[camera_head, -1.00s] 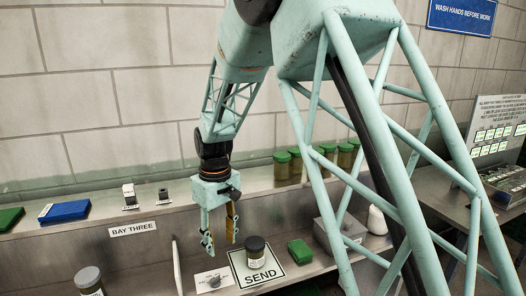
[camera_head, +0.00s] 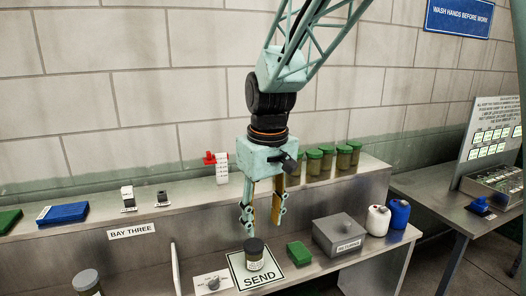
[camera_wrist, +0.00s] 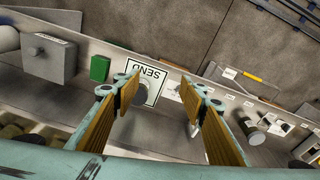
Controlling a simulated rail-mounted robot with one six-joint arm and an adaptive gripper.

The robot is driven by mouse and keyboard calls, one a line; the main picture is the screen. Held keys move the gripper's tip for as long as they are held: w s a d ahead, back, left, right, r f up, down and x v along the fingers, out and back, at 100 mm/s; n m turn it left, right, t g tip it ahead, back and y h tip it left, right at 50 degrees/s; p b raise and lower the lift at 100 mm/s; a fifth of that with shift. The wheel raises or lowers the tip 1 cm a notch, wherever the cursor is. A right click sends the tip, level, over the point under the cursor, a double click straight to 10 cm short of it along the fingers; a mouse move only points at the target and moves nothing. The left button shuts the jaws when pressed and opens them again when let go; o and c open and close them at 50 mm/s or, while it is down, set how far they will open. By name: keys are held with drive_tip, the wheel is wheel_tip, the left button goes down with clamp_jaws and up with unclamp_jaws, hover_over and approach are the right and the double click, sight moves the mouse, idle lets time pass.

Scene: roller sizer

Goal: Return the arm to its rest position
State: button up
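My gripper (camera_head: 264,215) hangs pointing down above the lower shelf in the head view, its two fingers apart with nothing between them. It also shows in the wrist view (camera_wrist: 160,98), where the yellow-lined fingers are spread wide. A dark-lidded jar (camera_head: 254,254) stands upright on the white SEND mat (camera_head: 271,278), below the fingertips and, as far as I can tell, apart from them. The wrist view shows the SEND mat (camera_wrist: 155,90) between the fingers, with the jar (camera_wrist: 141,100) on it.
Several green-lidded jars (camera_head: 327,162) stand on the upper ledge, right of my gripper. A green box (camera_head: 299,253), a grey returns box (camera_head: 339,235) and white and blue bottles (camera_head: 378,220) line the lower shelf. A red-and-white item (camera_head: 219,167) stands behind, to the left.

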drive_tip(key=s+d+r+m+t, duration=0.1)
drive_tip(key=s+d+r+m, duration=0.1)
drive_tip(key=s+d+r, duration=0.45)
drive_tip(key=s+d+r+m, duration=0.1)
drive_tip(key=s+d+r, duration=0.2)
drive_tip(key=s+d, duration=0.5)
drive_tip(key=s+d+m, duration=0.1)
drive_tip(key=s+d, duration=0.2)
drive_tip(key=s, duration=0.7)
drive_tip(key=s+d+m+t, duration=0.1)
drive_tip(key=s+d+m, duration=0.1)
drive_tip(key=s, duration=0.8)
drive_tip(key=shift+d+m+t, duration=0.3)
drive_tip(key=shift+d, duration=0.4)
